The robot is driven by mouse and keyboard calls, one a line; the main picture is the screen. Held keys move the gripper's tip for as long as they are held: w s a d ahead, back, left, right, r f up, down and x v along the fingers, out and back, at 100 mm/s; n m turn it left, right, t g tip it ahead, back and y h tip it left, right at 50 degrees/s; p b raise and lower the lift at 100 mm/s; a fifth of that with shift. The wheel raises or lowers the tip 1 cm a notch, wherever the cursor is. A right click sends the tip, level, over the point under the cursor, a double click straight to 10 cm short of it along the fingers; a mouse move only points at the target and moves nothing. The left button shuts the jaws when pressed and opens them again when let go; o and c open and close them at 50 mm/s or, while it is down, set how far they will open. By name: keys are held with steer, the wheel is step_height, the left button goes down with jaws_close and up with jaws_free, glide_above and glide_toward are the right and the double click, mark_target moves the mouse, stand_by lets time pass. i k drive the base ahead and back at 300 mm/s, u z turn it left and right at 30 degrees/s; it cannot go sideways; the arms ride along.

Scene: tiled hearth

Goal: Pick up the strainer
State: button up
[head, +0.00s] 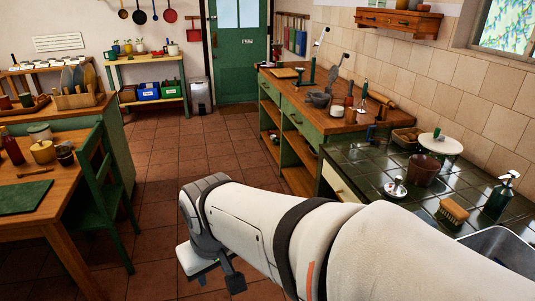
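A small round metal piece with an upright knob, which looks like the strainer (396,188), sits on the dark green tiled counter (362,172) at the right. It stands apart from the things around it. My gripper (219,280) hangs at the end of my white arm, low in the middle of the head view, over the floor. It is well left of the counter and away from the strainer. My arm partly hides the gripper, and I cannot tell how far its fingers are apart.
Around the strainer are a brown pot (424,170), a brush (453,212), a spray bottle (498,197) and a white round stand (440,145). A sink (497,243) lies at the lower right. A green chair (103,190) stands left; the tiled floor between is clear.

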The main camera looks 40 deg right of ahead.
mark_target(393, 189)
steer(key=u, duration=0.1)
steer(key=i, duration=2.2)
steer(key=z, duration=3.15)
steer(key=i, duration=1.4)
